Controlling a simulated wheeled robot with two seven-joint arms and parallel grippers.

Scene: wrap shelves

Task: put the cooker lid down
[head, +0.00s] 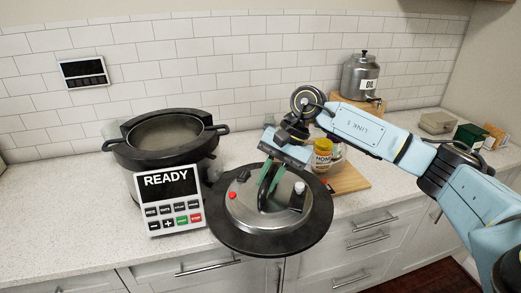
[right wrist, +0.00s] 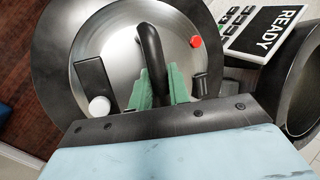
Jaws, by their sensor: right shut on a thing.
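The cooker lid (head: 245,213) is a round silver lid with a wide black rim, a black arched handle, a red knob and a white knob. My right gripper (head: 270,178) is shut on the lid's black handle, its green fingers on either side of it. The right wrist view also shows the lid (right wrist: 120,32) and the gripper fingers (right wrist: 155,88) around the handle. The lid is near the counter's front edge, right of the cooker; I cannot tell whether it touches the counter. The open cooker (head: 165,157) has a black rim and a panel (head: 170,200) reading READY. My left gripper is out of view.
A yellow-lidded honey jar (head: 323,150) stands behind the lid near a wooden board (head: 349,180). A metal oil canister (head: 360,75) stands on a wooden stand at the back. Boxes (head: 470,135) sit far right. The counter left of the cooker (head: 60,215) is clear.

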